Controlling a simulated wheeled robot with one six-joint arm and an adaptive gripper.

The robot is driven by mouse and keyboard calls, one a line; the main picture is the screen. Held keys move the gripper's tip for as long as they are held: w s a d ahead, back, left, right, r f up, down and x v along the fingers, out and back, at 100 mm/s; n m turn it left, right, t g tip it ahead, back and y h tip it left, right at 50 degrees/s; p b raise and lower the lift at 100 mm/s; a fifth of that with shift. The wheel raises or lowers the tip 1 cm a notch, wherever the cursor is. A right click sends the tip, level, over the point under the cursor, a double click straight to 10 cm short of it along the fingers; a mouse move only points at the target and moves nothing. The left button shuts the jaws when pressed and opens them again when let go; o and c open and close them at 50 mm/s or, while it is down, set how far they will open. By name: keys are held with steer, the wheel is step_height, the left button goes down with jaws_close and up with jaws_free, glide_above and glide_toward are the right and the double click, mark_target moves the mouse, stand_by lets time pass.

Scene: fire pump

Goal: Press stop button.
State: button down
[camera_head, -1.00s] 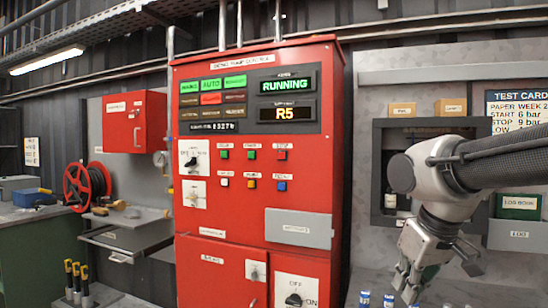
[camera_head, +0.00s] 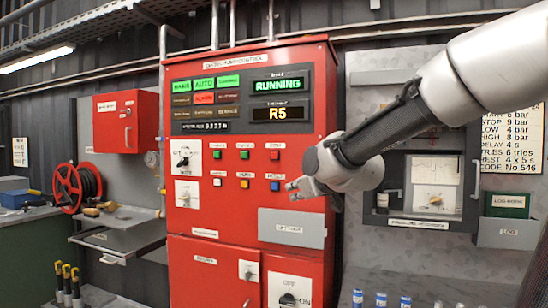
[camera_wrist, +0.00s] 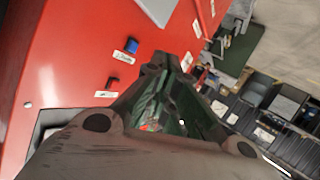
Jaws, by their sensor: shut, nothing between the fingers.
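The red fire pump control cabinet (camera_head: 250,228) carries two rows of small labelled buttons. A red button (camera_head: 275,155) sits at the right end of the upper row; its label is too blurred to read for certain. A blue button (camera_head: 275,186) sits below it and also shows in the wrist view (camera_wrist: 131,45). My gripper (camera_head: 292,188) is shut and empty, just right of the blue button in the head view, pointing left across the panel. In the wrist view its fingertips (camera_wrist: 168,62) are right of the blue button and appear apart from it.
A grey plate (camera_head: 292,228) is below my gripper. A recorder box (camera_head: 432,215) stands to the right.

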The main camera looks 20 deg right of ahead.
mark_target(271, 153)
steer(key=w+a+r+n+t, duration=0.1)
steer(key=w+a+r+t, duration=0.6)
steer(key=w+r, duration=0.2)
steer(key=shift+w+a+r+n+t, duration=0.2)
steer(key=shift+w+a+n+t, duration=0.15)
steer(key=shift+w, duration=0.5)
steer(key=shift+w+d, duration=0.9)
steer(key=shift+w, duration=0.3)
steer(key=shift+w+d, duration=0.85)
steer(key=shift+w, duration=0.3)
steer(key=shift+w+d, duration=0.9)
steer(key=shift+w, duration=0.3)
steer(key=shift+w+d, duration=0.25)
steer(key=shift+w, duration=0.1)
